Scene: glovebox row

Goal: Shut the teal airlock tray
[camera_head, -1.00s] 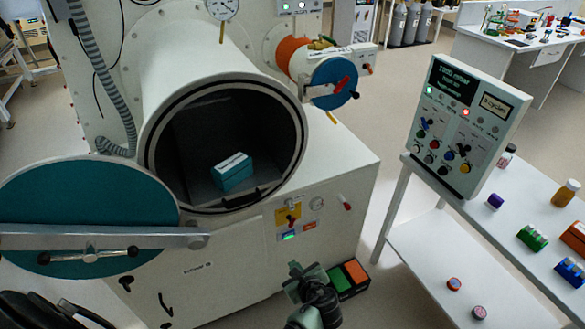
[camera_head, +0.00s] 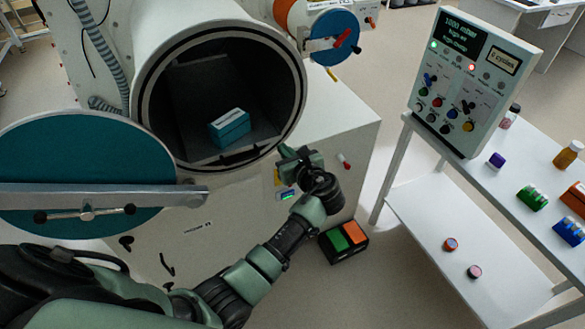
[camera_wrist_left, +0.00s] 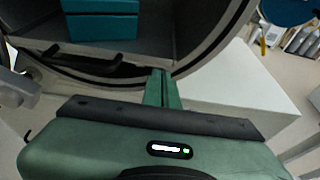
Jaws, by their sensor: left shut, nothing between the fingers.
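The large airlock with the teal door (camera_head: 80,160) stands open, its door swung out to the left. Inside the round chamber is the dark grey tray (camera_head: 262,133), with a teal box (camera_head: 229,128) with a white label on it. The box and the tray (camera_wrist_left: 145,50) also show in the left wrist view. My left gripper (camera_head: 288,156) is at the lower right of the chamber's rim. Its fingers (camera_wrist_left: 161,78) are shut and empty, pointing at the opening's lower edge; I cannot tell whether they touch it. My right gripper is not in view.
A smaller airlock with a blue door (camera_head: 333,35) is at the upper right. A control panel (camera_head: 468,82) stands on a white side table (camera_head: 455,215) with bottles and small coloured items. A green and orange pedal box (camera_head: 343,241) is on the floor.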

